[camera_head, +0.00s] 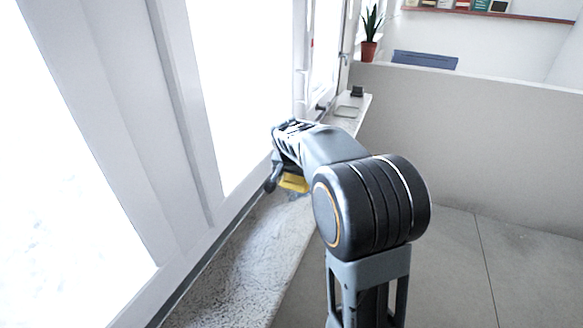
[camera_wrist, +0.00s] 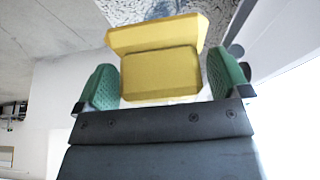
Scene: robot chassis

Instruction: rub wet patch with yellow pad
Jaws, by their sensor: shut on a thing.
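The yellow pad (camera_wrist: 160,72) fills the space between the green-lined fingers of my gripper (camera_wrist: 163,80) in the wrist view. My gripper is shut on it. In the head view the yellow pad (camera_head: 293,182) shows below my gripper (camera_head: 281,180), low over the speckled stone sill (camera_head: 232,268). I cannot tell whether the pad touches the sill. The sill has a darker mottled area in the wrist view, just beyond the pad. I cannot tell for sure where the wet patch ends, and my arm and gripper hide part of the sill.
White window frames (camera_head: 180,110) run along the left side of the sill. At its far end lie a shallow square dish (camera_head: 346,111) and a small dark object (camera_head: 357,91). A potted plant (camera_head: 369,50) stands beyond. Open floor (camera_head: 470,270) lies to the right.

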